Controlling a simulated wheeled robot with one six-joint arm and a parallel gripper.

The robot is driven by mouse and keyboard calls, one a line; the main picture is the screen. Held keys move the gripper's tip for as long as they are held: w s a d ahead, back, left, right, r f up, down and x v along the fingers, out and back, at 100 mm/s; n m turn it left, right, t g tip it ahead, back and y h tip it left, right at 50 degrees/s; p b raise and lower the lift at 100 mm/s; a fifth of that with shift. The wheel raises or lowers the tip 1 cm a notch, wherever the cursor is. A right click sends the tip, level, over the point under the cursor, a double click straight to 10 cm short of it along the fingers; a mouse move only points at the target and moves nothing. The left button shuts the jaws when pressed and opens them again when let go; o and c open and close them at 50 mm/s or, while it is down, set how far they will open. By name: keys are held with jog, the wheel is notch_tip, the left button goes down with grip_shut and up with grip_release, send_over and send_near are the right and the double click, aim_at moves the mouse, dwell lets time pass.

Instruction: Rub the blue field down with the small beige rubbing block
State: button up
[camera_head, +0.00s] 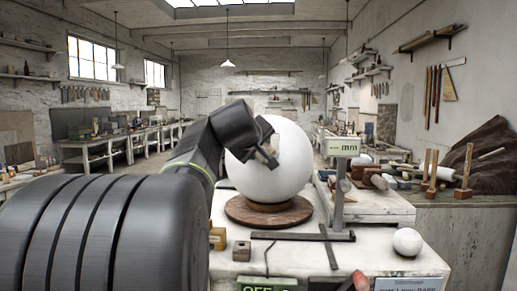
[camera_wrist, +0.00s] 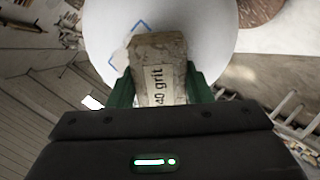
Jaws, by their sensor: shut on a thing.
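A large white plaster sphere (camera_head: 290,180) stands on a round brown wooden base (camera_head: 240,213) on the bench. In the wrist view the sphere (camera_wrist: 215,30) fills the top. Blue corner lines (camera_wrist: 141,24) mark the blue field on it, left of and beyond the block; the rest of the outline is hidden. My gripper (camera_wrist: 162,84) is shut on the beige rubbing block (camera_wrist: 158,58), labelled "40 grit", between its green fingers. In the head view my gripper (camera_head: 267,153) is at the sphere's front upper side. I cannot tell whether the block touches the sphere.
A stand with an "mm" display (camera_head: 343,147) rises right of the sphere. A small white ball (camera_head: 407,242) lies at the bench's right. A small brown block (camera_head: 242,251) sits in front, near an "OFF" sign (camera_head: 258,285). Tools and mallets (camera_head: 429,172) lie farther right.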

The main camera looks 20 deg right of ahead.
jog(key=shift+w+d+f, duration=0.2)
jog(key=shift+w+d, duration=0.15)
jog(key=shift+w, duration=0.15)
dwell(0.3)
jog(key=shift+s+d+f, duration=0.25)
jog(key=shift+s+f, duration=0.05)
jog(key=shift+s, duration=0.15)
jog(key=shift+s+d+f, duration=0.25)
jog(key=shift+d+f, duration=0.1)
jog(key=shift+w+a+r+p, duration=0.65)
jog(key=shift+w+a+r, duration=0.5)
jog(key=shift+w+r, duration=0.25)
jog(key=shift+s+d+f+b, duration=0.3)
jog(key=shift+s+d+f, duration=0.25)
jog(key=shift+s+f, duration=0.2)
jog(key=shift+s+d+f+b, duration=0.3)
jog(key=shift+s+d+f, duration=0.3)
jog(key=shift+f, duration=0.1)
jog(key=shift+w+a+r+p, duration=0.75)
jog(key=shift+w+a+r, duration=0.45)
jog(key=shift+w+r, duration=0.2)
jog(key=shift+s, duration=0.15)
